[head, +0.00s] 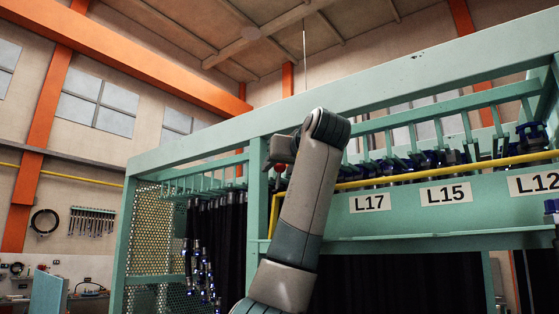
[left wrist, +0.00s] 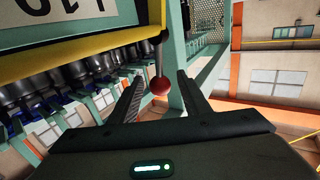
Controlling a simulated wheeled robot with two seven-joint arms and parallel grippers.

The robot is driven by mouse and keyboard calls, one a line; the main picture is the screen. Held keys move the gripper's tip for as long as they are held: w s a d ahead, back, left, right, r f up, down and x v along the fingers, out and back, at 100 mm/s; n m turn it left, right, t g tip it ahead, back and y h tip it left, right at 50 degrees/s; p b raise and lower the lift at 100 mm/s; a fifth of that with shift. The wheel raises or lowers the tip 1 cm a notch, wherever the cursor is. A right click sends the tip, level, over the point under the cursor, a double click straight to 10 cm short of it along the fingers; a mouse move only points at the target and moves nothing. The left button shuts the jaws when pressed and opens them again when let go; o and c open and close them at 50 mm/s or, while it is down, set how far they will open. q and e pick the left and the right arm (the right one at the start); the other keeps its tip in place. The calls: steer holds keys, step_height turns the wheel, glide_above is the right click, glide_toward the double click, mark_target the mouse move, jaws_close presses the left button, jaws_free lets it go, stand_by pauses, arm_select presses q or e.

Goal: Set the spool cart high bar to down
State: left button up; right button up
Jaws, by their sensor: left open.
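The spool cart is a large pale green frame. Its high bar is a yellow bar (head: 440,168) that runs along the front above the number plates and bends down at its left end. The bar (left wrist: 88,54) also crosses the upper left of the left wrist view. My left gripper (head: 277,152) is raised beside that end, partly hidden by my own arm. In the left wrist view its fingers are open, one on each side of the knob, with visible gaps. My right gripper is not seen.
Dark hose fittings (left wrist: 85,82) hang in a row behind the bar. A perforated panel (head: 153,230) and hanging hoses (head: 200,270) are at the left. A green post (head: 257,195) stands close to my gripper.

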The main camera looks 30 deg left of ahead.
arm_select(q)
steer(key=shift+w+a, duration=0.2)
steer(key=shift+a, duration=0.05)
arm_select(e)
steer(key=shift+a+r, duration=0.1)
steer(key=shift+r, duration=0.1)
arm_select(q)
steer(key=shift+d, duration=0.1)
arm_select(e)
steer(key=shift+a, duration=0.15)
arm_select(q)
jaws_close()
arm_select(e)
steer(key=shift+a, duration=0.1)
arm_select(q)
steer(key=shift+s, duration=0.1)
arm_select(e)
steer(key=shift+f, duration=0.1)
